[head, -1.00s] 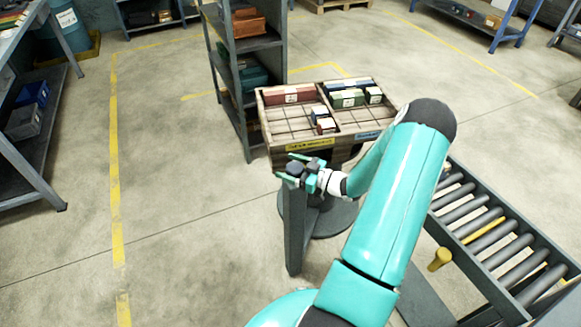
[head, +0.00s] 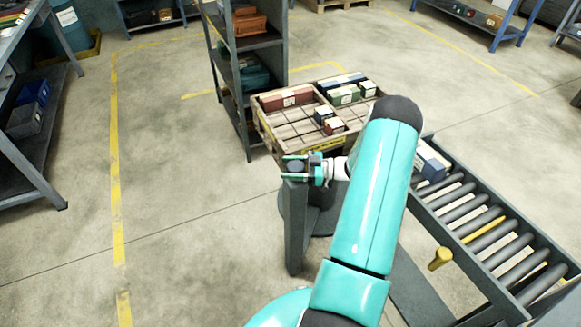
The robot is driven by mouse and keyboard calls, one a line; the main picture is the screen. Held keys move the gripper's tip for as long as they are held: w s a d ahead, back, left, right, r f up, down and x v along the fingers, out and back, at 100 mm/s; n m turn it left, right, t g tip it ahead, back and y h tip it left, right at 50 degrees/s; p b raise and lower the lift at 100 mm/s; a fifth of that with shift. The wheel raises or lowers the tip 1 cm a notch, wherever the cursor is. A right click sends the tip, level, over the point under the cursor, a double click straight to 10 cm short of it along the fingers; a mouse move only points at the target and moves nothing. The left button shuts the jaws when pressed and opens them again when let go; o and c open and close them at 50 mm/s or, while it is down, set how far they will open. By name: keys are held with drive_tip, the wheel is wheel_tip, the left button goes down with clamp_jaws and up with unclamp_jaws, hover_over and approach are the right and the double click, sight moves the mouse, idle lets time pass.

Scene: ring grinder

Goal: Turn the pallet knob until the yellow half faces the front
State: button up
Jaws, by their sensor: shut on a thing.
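The pallet (head: 258,124) is a wooden divided tray on a dark round pedestal, turned at an angle to my view. A yellow label shows on its near side, partly behind my gripper and arm. My gripper (head: 294,167) is below the near left corner of the pallet, its two green fingers pointing left. It is shut on the dark knob (head: 296,166), which shows between the fingers above a grey post (head: 294,230). My arm hides the pallet's right side and the blue label.
Red, blue and green boxes lie in the pallet. A dark shelf rack (head: 235,80) stands close behind it. A roller conveyor (head: 480,225) with a box (head: 432,163) is at the right. Open floor lies to the left.

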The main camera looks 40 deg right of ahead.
sight(290, 166)
drive_tip(key=o, duration=1)
drive_tip(key=shift+r, duration=0.35)
wheel_tip(290, 166, up, 3)
drive_tip(key=shift+f, duration=0.2)
drive_tip(key=s+a+r, duration=0.2)
drive_tip(key=s+r, duration=0.1)
drive_tip(key=s, duration=0.1)
drive_tip(key=s+a+r, duration=0.3)
drive_tip(key=s, duration=0.1)
drive_tip(key=s+a+r, duration=0.2)
drive_tip(key=s+r, duration=0.1)
drive_tip(key=shift+s+a+r, duration=0.3)
drive_tip(key=shift+s+r, duration=0.05)
drive_tip(key=shift+s, duration=0.05)
